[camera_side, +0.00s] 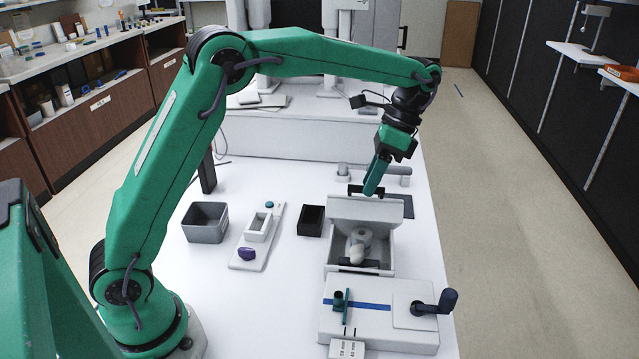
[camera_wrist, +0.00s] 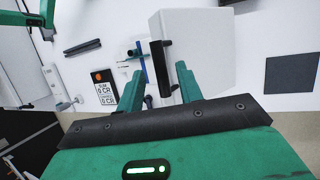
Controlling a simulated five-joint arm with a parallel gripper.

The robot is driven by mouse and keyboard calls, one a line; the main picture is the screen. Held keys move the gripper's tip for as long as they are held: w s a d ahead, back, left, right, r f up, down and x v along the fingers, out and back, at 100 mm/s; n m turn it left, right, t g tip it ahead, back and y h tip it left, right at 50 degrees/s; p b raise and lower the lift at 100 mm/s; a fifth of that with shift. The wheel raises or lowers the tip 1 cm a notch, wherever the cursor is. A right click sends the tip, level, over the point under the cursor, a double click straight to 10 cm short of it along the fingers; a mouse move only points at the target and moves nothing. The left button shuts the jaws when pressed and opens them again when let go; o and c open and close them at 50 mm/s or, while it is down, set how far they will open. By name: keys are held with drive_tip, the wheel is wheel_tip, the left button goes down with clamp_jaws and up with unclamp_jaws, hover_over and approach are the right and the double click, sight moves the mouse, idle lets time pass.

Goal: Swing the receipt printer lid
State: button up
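The receipt printer (camera_side: 387,262) is a pale grey box on the white table, with a white paper roll (camera_side: 358,247) showing inside. Its lid (camera_side: 365,212) stands raised, tilted up at the back of the box. In the wrist view the lid (camera_wrist: 205,50) is a broad pale panel with a dark bar handle (camera_wrist: 161,68) on one edge. My green gripper (camera_side: 371,188) is at the lid's top edge, by the handle. In the wrist view the fingers of my gripper (camera_wrist: 159,74) are apart, one on each side of the handle, with gaps showing. Contact cannot be told.
In front of the printer is a white unit (camera_side: 375,325) with a blue stripe and dark crank (camera_side: 437,302). To the left are a black box (camera_side: 311,221), a white tray (camera_side: 246,265) with a purple item (camera_side: 247,254), and a grey bin (camera_side: 205,224). A dark pad (camera_wrist: 292,75) lies nearby.

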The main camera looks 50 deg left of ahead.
drive_tip(key=shift+c, duration=0.3)
clamp_jaws()
drive_tip(key=shift+w+a+r, duration=0.15)
drive_tip(key=shift+r, duration=0.05)
idle(0.8)
